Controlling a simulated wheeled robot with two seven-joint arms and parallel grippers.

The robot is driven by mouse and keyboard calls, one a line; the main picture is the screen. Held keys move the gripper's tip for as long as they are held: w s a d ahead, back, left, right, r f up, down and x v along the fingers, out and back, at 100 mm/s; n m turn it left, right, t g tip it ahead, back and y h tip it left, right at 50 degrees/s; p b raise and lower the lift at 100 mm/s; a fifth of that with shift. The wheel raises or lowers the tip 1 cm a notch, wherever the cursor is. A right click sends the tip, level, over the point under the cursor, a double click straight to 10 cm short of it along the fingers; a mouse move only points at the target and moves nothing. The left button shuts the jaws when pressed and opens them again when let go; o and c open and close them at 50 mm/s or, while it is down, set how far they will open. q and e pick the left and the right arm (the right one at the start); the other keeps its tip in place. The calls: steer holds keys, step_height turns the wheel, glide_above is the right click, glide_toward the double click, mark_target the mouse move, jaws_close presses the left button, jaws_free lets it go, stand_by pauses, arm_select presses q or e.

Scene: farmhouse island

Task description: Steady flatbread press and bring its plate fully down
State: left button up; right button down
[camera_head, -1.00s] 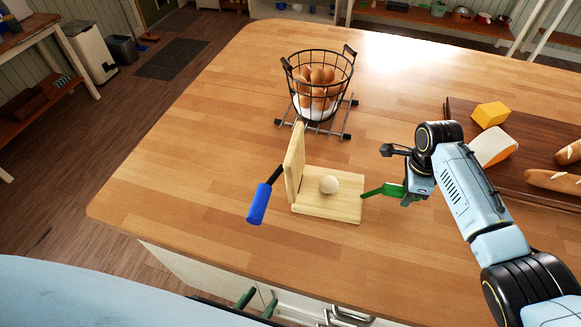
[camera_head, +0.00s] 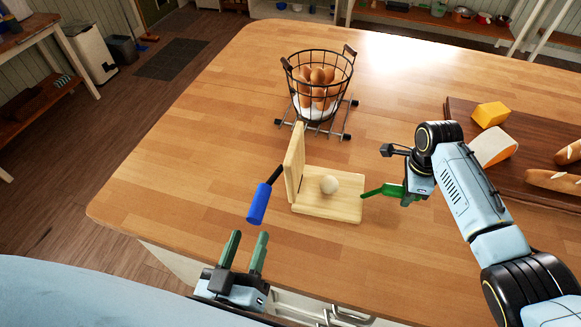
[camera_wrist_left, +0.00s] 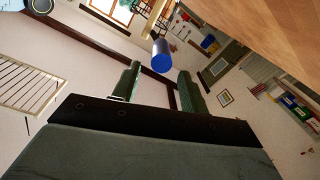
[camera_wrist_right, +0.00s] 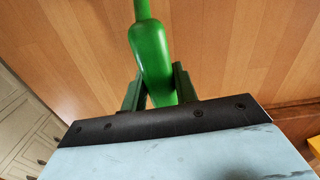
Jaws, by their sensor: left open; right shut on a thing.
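The flatbread press stands on the island with its wooden base (camera_head: 325,208) flat and its upper plate (camera_head: 294,163) raised nearly upright at the base's left side. A pale dough ball (camera_head: 329,184) sits on the base. A blue handle (camera_head: 259,203) sticks out left from the raised plate; it also shows in the left wrist view (camera_wrist_left: 161,56). A green handle (camera_head: 383,190) sticks out right from the base. My right gripper (camera_wrist_right: 160,85) is shut on this green handle (camera_wrist_right: 150,50). My left gripper (camera_head: 247,249) is open and empty, below the blue handle and apart from it.
A dark board (camera_head: 535,163) with cheese and bread lies at the right. The countertop (camera_head: 190,170) left of the press is clear; its front edge is near my left gripper.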

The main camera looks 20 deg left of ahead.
mark_target(256, 219)
arm_select(q)
steer(key=shift+w+a, duration=0.2)
steer(key=shift+w, duration=2.6)
jaws_close()
